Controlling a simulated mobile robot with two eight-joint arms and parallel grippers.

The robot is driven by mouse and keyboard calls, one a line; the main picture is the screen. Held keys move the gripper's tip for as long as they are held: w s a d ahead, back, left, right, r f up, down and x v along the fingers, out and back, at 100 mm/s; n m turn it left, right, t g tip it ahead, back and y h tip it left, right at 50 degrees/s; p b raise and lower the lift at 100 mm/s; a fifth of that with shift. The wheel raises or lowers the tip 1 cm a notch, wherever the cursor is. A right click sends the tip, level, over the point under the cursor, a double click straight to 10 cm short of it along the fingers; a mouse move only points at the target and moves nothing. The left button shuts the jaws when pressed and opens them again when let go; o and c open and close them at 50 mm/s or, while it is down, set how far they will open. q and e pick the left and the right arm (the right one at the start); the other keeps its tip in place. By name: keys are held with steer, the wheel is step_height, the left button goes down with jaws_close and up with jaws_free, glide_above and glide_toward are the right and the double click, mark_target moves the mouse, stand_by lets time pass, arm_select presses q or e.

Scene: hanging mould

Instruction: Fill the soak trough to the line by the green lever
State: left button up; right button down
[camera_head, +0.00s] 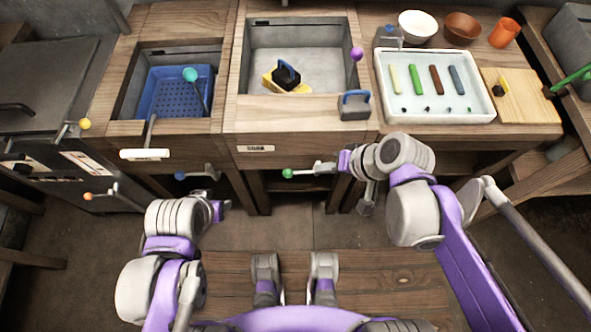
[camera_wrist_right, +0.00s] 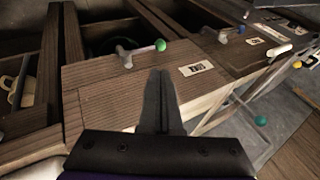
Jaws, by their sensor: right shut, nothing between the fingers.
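The soak trough (camera_head: 335,60) is a grey basin in the wooden bench with a SOAK label (camera_head: 255,148) on its front. A yellow block with a dark handle (camera_head: 287,76) is inside it; I cannot make out a fill line or water level. The green lever (camera_head: 288,173) sticks out under the bench front; its green knob also shows in the right wrist view (camera_wrist_right: 160,45), just beyond my fingertips and apart from them. My right gripper (camera_head: 343,162) is to the right of the lever, shut and empty. My left gripper (camera_head: 222,207) is low at the left, fingers unclear.
A blue perforated basket (camera_head: 180,92) sits in the left basin. Blue (camera_head: 180,176), orange (camera_head: 88,196) and yellow (camera_head: 85,124) knobs are to the left. A purple knob (camera_head: 356,54) is at the trough's right edge. A white tray (camera_head: 465,112) stands at the right.

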mark_target(291, 177)
steer(key=b+x, duration=0.5)
steer(key=x, duration=0.9)
steer(key=shift+a, duration=0.1)
steer(key=shift+a+f+h, duration=0.3)
steer(key=shift+f+h, duration=0.15)
steer(key=shift+h, duration=0.25)
steer(key=h, duration=0.1)
steer(key=f+h, duration=0.1)
steer(key=shift+a+f+n+h, duration=0.25)
steer(key=shift+f+n+h, duration=0.05)
steer(key=shift+n, duration=0.1)
steer(key=d+f+n+h+b, duration=0.1)
steer(key=d+f+h+b, duration=0.2)
steer(key=f+h, duration=0.4)
steer(key=shift+d+f+h, duration=0.35)
steer(key=shift+d+h, duration=0.05)
steer(key=shift+d, duration=0.05)
